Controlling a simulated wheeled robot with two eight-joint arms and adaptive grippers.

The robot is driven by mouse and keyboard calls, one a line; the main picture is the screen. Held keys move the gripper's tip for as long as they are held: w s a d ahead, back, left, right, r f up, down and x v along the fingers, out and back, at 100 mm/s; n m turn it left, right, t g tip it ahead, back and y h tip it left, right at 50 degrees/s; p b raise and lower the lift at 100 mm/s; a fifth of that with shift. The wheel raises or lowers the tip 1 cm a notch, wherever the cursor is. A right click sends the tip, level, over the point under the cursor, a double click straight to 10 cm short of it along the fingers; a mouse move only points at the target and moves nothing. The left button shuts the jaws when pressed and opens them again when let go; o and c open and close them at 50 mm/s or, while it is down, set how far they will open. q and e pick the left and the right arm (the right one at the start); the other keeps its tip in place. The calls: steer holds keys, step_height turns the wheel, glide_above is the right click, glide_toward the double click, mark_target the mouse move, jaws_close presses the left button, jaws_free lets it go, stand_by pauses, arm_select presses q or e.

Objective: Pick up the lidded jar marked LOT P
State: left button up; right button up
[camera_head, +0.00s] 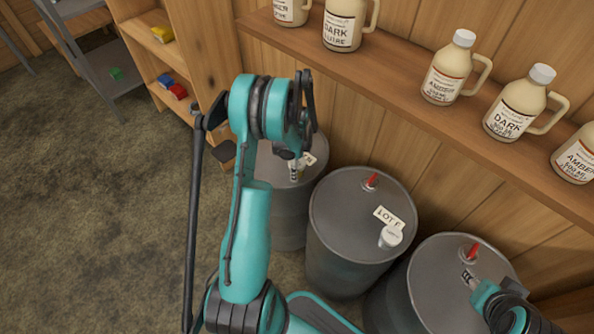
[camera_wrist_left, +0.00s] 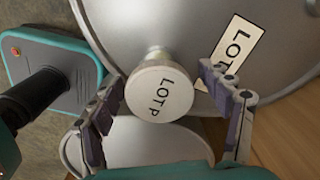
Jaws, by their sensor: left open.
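The lidded jar marked LOT P (camera_wrist_left: 158,92) shows in the left wrist view, its round white lid facing the camera. It is by the top of a grey drum (camera_wrist_left: 125,25) that bears a paper label (camera_wrist_left: 238,50) reading LOT and a partly covered letter. My left gripper (camera_wrist_left: 163,78) is open, with one finger on each side of the lid. Contact with the lid cannot be told. In the head view my left gripper (camera_head: 295,170) is over the left drum (camera_head: 262,185) and hides most of the jar.
The middle drum (camera_head: 345,205) carries a white-lidded jar (camera_head: 390,236), a label (camera_head: 388,217) and a red fitting (camera_head: 371,180). A wall shelf (camera_head: 400,85) with several jugs (camera_head: 447,70) runs above the drums. The floor (camera_head: 90,220) at left is clear.

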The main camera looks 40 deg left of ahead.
arm_select(q)
steer(key=c, duration=1.4)
steer(key=shift+r, duration=0.1)
steer(key=shift+c, duration=0.2)
